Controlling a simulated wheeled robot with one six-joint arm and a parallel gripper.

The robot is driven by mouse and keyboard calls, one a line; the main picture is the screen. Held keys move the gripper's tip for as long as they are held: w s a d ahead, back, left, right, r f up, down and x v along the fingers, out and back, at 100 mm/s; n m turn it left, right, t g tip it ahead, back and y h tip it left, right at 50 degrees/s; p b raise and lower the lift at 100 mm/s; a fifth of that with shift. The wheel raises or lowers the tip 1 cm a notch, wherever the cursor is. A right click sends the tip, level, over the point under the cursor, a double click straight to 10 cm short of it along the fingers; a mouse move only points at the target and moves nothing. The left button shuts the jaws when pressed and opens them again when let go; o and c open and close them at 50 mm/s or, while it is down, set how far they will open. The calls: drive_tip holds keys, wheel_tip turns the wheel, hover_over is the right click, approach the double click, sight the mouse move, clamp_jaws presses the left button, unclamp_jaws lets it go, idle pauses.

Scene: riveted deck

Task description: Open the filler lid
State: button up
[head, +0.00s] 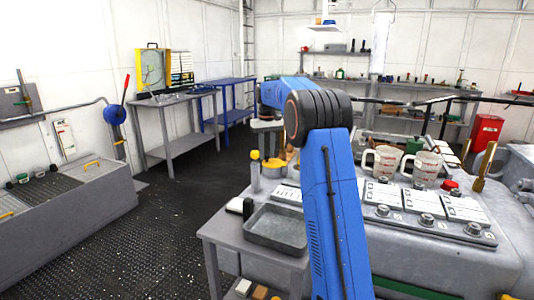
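My blue arm rises across the middle of the head view and bends away from me at a black elbow. Its wrist end, with my gripper (268,142), hangs over the far left part of the grey machine top (440,245). The fingers are small, dark and partly hidden, so their opening cannot be made out. Just below is a yellow round cap (273,163), which may be the filler lid; whether the gripper touches it is unclear. A grey post with a yellow top (254,170) stands to its left. A red cap (449,185) sits farther right on the machine.
Two white measuring jugs (424,168) and white-topped battery-like blocks (395,200) stand on the machine. A grey tray (275,229) lies on a side table at its left. Workbenches (180,125) line the back wall.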

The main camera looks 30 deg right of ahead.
sight(268, 156)
clamp_jaws()
drive_tip(key=shift+s+d+r+t+y, duration=0.4)
drive_tip(key=shift+r+t+y, duration=0.1)
drive_tip(key=shift+r+t, duration=0.1)
drive_tip(key=shift+s+d+r+t+y, duration=0.2)
drive_tip(key=shift+s+r+t+y, duration=0.1)
drive_tip(key=shift+r+t+y, duration=0.25)
drive_tip(key=shift+s+d+r+t+y, duration=0.15)
drive_tip(key=shift+s+r+t+y, duration=0.2)
drive_tip(key=shift+t, duration=0.3)
drive_tip(key=shift+o, duration=2.1)
unclamp_jaws()
drive_tip(key=v, duration=1.7)
drive_tip(key=shift+r, duration=0.15)
drive_tip(key=shift+d, duration=0.15)
